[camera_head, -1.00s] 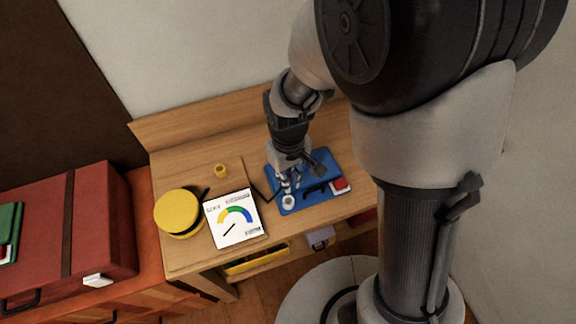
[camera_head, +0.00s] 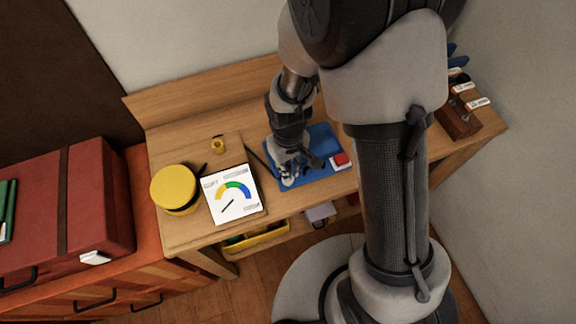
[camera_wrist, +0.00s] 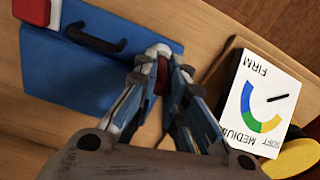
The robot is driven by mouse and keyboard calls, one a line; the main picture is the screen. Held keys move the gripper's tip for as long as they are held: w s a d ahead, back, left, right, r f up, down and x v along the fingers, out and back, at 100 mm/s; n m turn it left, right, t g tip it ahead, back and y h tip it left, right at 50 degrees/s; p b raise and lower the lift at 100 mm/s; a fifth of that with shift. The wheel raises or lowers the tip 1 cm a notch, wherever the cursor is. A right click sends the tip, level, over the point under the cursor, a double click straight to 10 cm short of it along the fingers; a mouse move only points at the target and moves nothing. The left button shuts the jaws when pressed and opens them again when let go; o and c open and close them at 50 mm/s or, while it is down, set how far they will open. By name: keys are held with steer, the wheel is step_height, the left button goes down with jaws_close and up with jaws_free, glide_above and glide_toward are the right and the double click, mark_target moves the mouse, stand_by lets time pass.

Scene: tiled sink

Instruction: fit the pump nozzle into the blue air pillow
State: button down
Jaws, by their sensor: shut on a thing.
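The blue air pillow (camera_head: 318,143) lies flat on the wooden bench; it also fills the upper left of the wrist view (camera_wrist: 85,70). A white round fitting (camera_wrist: 157,48) sits at its corner, just beyond my fingertips. My gripper (camera_wrist: 163,72) is shut on a small dark red piece (camera_wrist: 160,82), which touches or overlaps the fitting in the picture. The fingers hide most of this piece, so I cannot tell whether it is the pump nozzle or whether it sits inside the fitting. In the head view my gripper (camera_head: 290,176) covers the pillow's near-left corner.
A yellow round pump body (camera_head: 174,187) stands left of a white gauge card (camera_head: 231,194) reading soft to firm. A red and white block (camera_head: 341,161) lies at the pillow's right. A wooden rack (camera_head: 459,120) stands far right.

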steer(key=c, duration=1.7)
jaws_free()
steer(key=shift+o, duration=0.2)
steer(key=shift+r, duration=0.1)
step_height(320, 180, up, 12)
steer(key=p, duration=0.3)
steer(key=shift+p, duration=0.3)
steer(key=s+d+r+m+t, duration=0.2)
steer(key=s+d+r, duration=0.3)
steer(key=r, duration=0.4)
steer(key=s+d+r+m+t, duration=0.2)
steer(key=s+d+r, duration=0.3)
steer(key=s+r, duration=0.3)
steer(key=shift+s+d+r+m+t, duration=0.3)
steer(key=shift+d+r+m, duration=0.1)
steer(key=shift+r+m, duration=0.4)
steer(key=shift+w, duration=0.1)
